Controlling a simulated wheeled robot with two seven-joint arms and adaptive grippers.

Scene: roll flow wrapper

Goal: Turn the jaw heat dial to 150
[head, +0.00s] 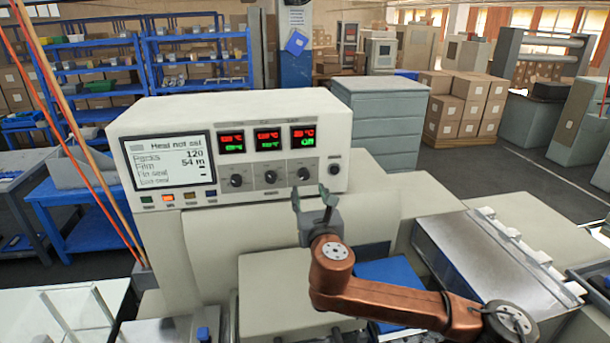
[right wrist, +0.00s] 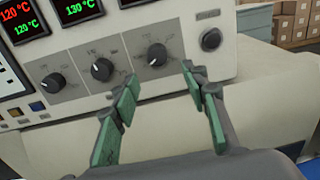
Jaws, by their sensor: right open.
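The wrapper's control panel (head: 225,180) carries a row of three black dials: left (head: 236,180), middle (head: 270,177) and right (head: 304,174). The same left (right wrist: 53,83), middle (right wrist: 102,69) and right (right wrist: 157,54) dials show in the right wrist view. Their labels are too small to read, so I cannot tell which is jaw heat. My right gripper (head: 315,204) is open and empty just in front of and below the right dial; in the wrist view its green-padded fingers (right wrist: 162,86) are spread below that dial, apparently not touching it. My left gripper is out of view.
Red-green displays sit above the dials; the left (right wrist: 18,22) reads 120 over 120, the middle (right wrist: 82,10) shows 130 in green. A round black knob (head: 334,169) is right of the dials. A status screen (head: 170,162) and small coloured buttons are at left.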

